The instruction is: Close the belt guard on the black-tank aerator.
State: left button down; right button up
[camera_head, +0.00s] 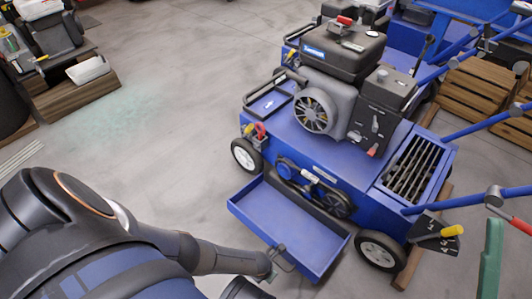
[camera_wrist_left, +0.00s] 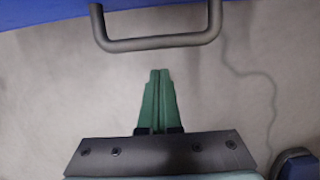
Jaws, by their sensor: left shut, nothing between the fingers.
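The aerator (camera_head: 325,140) is blue, with an engine and a black tank (camera_head: 343,48) on top. Its belt guard (camera_head: 290,222) is a blue tray-like panel swung down and out from the side, so the pulleys (camera_head: 335,203) show. A dark handle (camera_head: 283,262) is on the guard's outer face; the wrist view shows a black U-shaped handle (camera_wrist_left: 158,43) against a blue edge. My left gripper (camera_wrist_left: 159,72) has green fingers, shut and empty. Its tips are just short of the handle bar, apart from it in the picture.
Blue push bars (camera_head: 455,201) and a lever with a yellow grip (camera_head: 452,231) reach out at right. A green piece (camera_head: 490,262) stands at the lower right edge. Wooden crates (camera_head: 485,92) are behind. The floor left of the aerator (camera_head: 170,140) is clear.

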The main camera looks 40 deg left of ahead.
pick_arm(q)
jog(key=shift+w+d+r+p, duration=0.1)
jog(key=shift+w+r+p, duration=0.2)
jog(key=shift+w+r, duration=1.05)
pick_arm(e)
jog(key=shift+f, duration=0.2)
